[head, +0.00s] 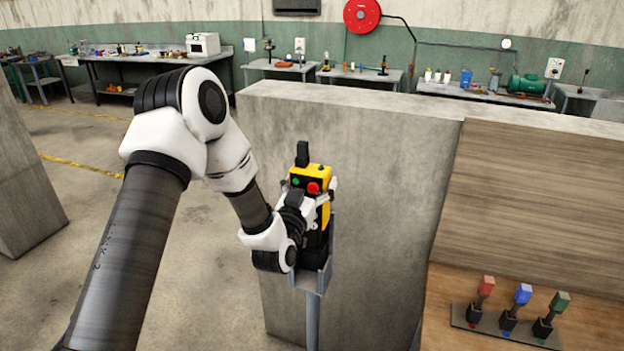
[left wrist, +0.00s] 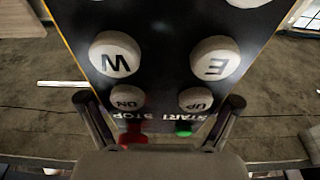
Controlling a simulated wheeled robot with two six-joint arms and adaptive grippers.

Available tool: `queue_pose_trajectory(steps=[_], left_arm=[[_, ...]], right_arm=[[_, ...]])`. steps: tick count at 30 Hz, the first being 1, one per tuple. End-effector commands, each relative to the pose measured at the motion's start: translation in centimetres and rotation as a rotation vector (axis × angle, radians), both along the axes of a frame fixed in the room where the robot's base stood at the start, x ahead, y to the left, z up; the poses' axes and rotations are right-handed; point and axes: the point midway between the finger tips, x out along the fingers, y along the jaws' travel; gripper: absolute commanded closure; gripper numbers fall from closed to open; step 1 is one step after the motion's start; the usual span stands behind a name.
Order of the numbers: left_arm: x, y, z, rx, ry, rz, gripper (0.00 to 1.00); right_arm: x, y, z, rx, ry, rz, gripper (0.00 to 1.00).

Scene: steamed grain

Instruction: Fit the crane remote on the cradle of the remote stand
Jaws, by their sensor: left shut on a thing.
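The crane remote (head: 318,177) is yellow and black, with a red and a green button at its top and a black stub above. It is upright, at the grey remote stand (head: 313,281), with its lower end at the cradle; I cannot tell whether it is fully seated. My left gripper (head: 306,212) is shut on the remote from the left. In the left wrist view the remote's face (left wrist: 165,45) fills the middle, with white buttons marked W, E, DN and UP between the fingers of the left gripper (left wrist: 160,108). My right gripper is not in view.
A concrete block (head: 390,160) stands close behind the stand. At the right a wooden bench (head: 450,275) carries a rack (head: 482,327) with red, blue and green-topped items. Workbenches line the far wall. The floor at the left is open.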

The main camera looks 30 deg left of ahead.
Motion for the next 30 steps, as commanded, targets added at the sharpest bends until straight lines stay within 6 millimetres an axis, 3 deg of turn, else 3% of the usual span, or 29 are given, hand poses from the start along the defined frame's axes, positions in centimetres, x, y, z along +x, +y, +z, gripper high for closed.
queue_pose_trajectory(steps=[30], left_arm=[[0.0, 0.0, -4.1, 0.001, -0.002, 0.000, 0.80]], right_arm=[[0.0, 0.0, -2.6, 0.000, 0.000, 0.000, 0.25]])
